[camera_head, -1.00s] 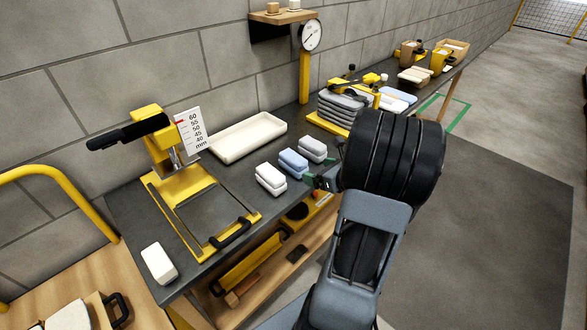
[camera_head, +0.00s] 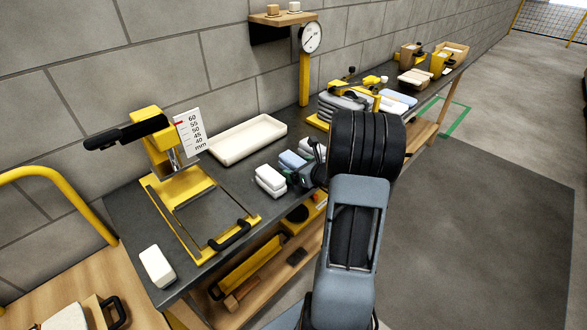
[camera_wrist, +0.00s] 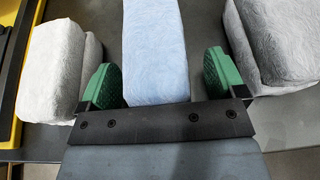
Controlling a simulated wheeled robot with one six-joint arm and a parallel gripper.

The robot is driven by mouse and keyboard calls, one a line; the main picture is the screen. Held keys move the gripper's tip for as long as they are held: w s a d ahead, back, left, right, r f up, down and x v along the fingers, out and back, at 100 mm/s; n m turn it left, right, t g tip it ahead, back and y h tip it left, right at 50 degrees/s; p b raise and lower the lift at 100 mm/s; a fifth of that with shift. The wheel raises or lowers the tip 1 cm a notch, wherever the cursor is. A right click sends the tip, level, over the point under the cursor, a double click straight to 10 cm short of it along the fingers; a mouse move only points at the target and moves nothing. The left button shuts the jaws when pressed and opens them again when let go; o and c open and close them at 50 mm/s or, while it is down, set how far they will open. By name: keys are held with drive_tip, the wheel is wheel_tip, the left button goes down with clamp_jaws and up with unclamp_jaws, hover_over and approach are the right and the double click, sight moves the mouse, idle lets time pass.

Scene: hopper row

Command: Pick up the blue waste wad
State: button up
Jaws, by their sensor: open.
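The blue waste wad (camera_head: 291,159) is a pale blue stacked block on the dark bench, between two white-grey wads. In the wrist view the blue wad (camera_wrist: 155,50) lies ahead of and between the green fingertips, with gaps on both sides. My gripper (camera_wrist: 158,78) is open, with no visible contact on the wad. In the head view my gripper (camera_head: 300,176) is close to the wad and partly covers it.
A white wad (camera_head: 270,180) is close on the left; it shows in the wrist view (camera_wrist: 50,70). A grey wad (camera_wrist: 278,45) is close on the right. A cream tray (camera_head: 247,139) stands behind, and a yellow press (camera_head: 176,190) to the left.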

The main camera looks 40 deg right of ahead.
sight(297, 160)
drive_tip(key=c, duration=1)
drive_tip(key=shift+c, duration=0.2)
drive_tip(key=shift+r, duration=0.1)
drive_tip(key=shift+r, duration=0.45)
wheel_tip(297, 160, up, 2)
drive_tip(key=shift+r+p, duration=0.25)
drive_tip(key=shift+p, duration=0.2)
drive_tip(key=s+a+r, duration=0.8)
drive_tip(key=s+r, duration=0.1)
drive_tip(key=s, duration=0.2)
drive_tip(key=shift+s+r+p, duration=0.2)
drive_tip(key=shift+p, duration=0.25)
